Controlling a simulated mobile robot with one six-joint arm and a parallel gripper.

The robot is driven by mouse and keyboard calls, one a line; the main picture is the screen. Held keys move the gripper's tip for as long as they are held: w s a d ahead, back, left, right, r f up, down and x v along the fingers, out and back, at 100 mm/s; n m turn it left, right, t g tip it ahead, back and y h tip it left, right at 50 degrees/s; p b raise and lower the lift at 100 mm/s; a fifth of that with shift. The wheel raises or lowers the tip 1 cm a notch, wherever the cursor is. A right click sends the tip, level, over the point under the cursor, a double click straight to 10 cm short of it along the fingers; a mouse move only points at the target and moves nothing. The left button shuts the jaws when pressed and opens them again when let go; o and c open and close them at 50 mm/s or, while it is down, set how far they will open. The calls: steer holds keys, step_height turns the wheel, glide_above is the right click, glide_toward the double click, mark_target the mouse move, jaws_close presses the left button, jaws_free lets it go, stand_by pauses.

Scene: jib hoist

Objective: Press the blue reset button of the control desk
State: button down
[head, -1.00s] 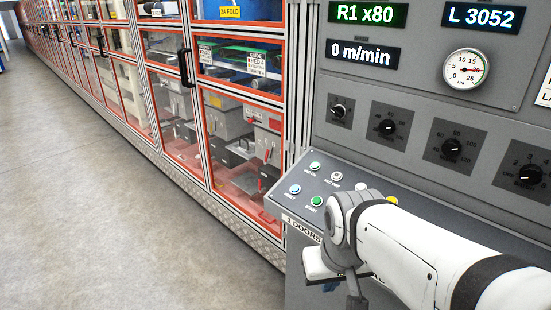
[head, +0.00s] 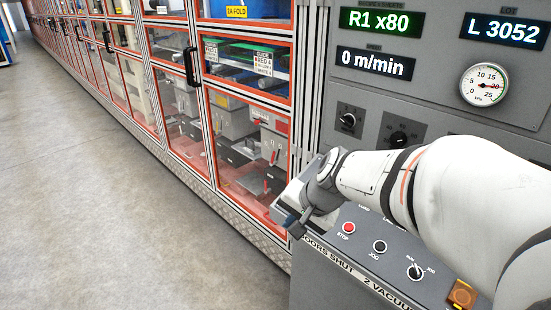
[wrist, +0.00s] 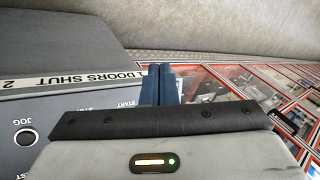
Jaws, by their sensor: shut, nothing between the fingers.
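The grey control desk (head: 330,250) stands at the lower right in the head view, and its edge and front also show in the wrist view (wrist: 60,57). The blue reset button is not visible now; my arm covers that left part of the desk panel in the head view. My gripper (head: 293,222) hangs at the desk's left front corner. Its blue fingers (wrist: 160,82) are closed together and empty in the wrist view, pointing past the desk edge. I cannot tell its height above the panel.
A red stop button (head: 348,228), a black jog button (head: 380,246), a switch (head: 415,271) and an orange button (head: 461,294) sit on the panel's right part. Orange-framed glass cabinets (head: 240,130) line the left. The grey floor (head: 100,190) is open.

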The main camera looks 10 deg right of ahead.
steer(key=w+d+r+m+t+p, duration=0.1)
steer(key=w+m, duration=0.3)
steer(key=w, duration=0.2)
steer(key=w+d+r+m+t+p, duration=0.1)
steer(key=w+d+r+m+t, duration=0.1)
steer(key=w+m, duration=0.3)
steer(key=w, duration=0.2)
steer(key=shift+w+r+t, duration=0.25)
steer(key=shift+w+t, duration=0.05)
steer(key=shift+d+f, duration=0.1)
steer(key=f+b, duration=0.2)
steer(key=w+d+f+b, duration=0.1)
steer(key=f, duration=0.1)
steer(key=d+f+b, duration=0.1)
steer(key=f+b, duration=0.1)
steer(key=f, duration=0.1)
steer(key=shift+w+d+b, duration=0.15)
steer(key=shift+w+b, duration=0.15)
steer(key=shift+b, duration=0.05)
steer(key=shift+w+d+f+b, duration=0.2)
steer(key=shift+d+f+b, duration=0.05)
steer(key=shift+f+b, duration=0.25)
stand_by(0.5)
steer(key=shift+w+d+f+b, duration=0.1)
steer(key=shift+f+b, duration=0.25)
steer(key=shift+b, duration=0.1)
